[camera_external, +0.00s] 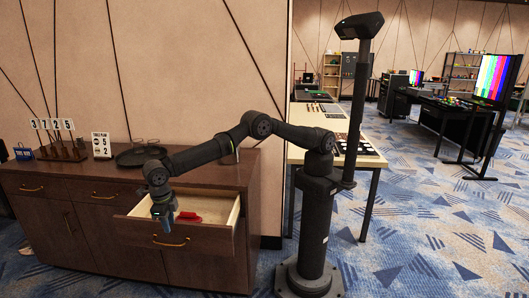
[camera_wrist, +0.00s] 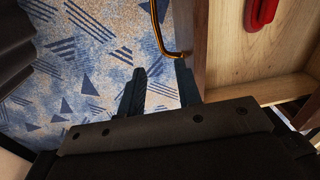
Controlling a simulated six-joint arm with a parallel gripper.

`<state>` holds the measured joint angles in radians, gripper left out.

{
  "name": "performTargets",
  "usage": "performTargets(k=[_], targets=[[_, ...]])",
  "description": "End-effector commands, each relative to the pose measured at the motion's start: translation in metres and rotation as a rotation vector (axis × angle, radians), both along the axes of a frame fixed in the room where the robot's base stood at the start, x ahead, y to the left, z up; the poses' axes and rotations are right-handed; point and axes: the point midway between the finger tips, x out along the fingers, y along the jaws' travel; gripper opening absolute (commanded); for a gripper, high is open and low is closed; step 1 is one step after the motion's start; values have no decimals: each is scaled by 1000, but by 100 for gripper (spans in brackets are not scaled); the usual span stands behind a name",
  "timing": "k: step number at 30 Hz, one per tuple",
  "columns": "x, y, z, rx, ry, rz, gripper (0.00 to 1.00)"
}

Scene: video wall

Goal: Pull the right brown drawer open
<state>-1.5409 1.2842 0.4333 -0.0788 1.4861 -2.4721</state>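The right brown drawer (camera_external: 207,238) stands pulled out from the cabinet in the external view, its pale inside showing. A red object (camera_external: 188,217) lies in it; it also shows in the wrist view (camera_wrist: 262,12). The drawer's brass handle (camera_external: 170,243) is on its front panel, and the handle's curved end shows in the wrist view (camera_wrist: 158,35). My gripper (camera_external: 160,228) is at the drawer front, pointing down. In the wrist view my gripper (camera_wrist: 160,78) has its two fingers apart with carpet showing between them. The right fingertip is close to the handle's end; I cannot tell if they touch.
The brown cabinet (camera_external: 85,225) has a closed left drawer (camera_external: 55,190) and doors below. On its top are a number stand (camera_external: 60,148), a white sign (camera_external: 101,145) and a dark round tray (camera_external: 140,155). A table (camera_external: 305,155) stands behind my arm. Carpet before the drawer is clear.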

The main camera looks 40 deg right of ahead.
Motion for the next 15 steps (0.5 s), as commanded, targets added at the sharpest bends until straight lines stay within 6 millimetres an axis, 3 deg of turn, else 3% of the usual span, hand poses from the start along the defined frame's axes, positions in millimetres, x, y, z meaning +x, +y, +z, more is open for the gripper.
performTargets(k=[6, 15], targets=[[4, -4, -49, -3, 0, 0, 31], [7, -6, -89, -1, -1, 0, 31]])
